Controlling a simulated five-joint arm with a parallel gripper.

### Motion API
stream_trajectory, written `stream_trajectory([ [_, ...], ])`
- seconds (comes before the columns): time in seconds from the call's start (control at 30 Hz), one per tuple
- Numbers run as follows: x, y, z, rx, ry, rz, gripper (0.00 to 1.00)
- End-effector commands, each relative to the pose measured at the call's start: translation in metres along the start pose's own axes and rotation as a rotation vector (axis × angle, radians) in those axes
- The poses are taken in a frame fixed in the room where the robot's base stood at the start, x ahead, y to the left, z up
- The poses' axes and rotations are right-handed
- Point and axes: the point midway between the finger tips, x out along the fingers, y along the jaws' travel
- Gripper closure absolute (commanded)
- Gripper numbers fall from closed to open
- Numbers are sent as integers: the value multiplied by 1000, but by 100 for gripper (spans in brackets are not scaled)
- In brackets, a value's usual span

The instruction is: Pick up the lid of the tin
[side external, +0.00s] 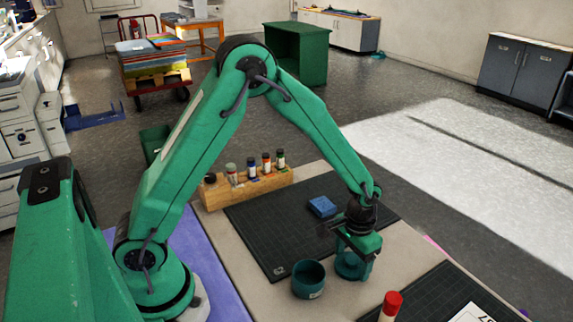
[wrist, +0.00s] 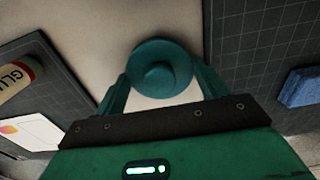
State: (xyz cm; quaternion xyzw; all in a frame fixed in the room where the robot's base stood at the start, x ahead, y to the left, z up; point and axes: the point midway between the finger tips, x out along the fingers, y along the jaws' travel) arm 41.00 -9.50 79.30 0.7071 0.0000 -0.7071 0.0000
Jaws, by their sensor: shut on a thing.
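The tin (side external: 308,281) is a dark teal round pot. It stands open-topped on the beige table strip in the side external view, to the left of my gripper (side external: 353,270). The lid (wrist: 160,68) is a teal disc with a round knob. In the wrist view it sits between the two fingers of my gripper (wrist: 160,76), which is shut on it. In the side external view the lid cannot be told apart from the teal fingers. I cannot make out the tin in the wrist view.
A blue block (side external: 321,206) lies on the dark cutting mat (side external: 270,227) behind my gripper. A wooden rack (side external: 248,190) with several small bottles stands farther back. A red-capped glue stick (side external: 391,305) and a white card (side external: 478,313) are at front right.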

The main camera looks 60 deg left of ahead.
Motion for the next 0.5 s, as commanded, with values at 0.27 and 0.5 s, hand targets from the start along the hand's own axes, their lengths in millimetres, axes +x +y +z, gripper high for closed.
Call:
stream_trajectory([
  [0.27,-8,0,0,0,1,0,49],
  [0.5,-34,0,-1,0,4,1,49],
])
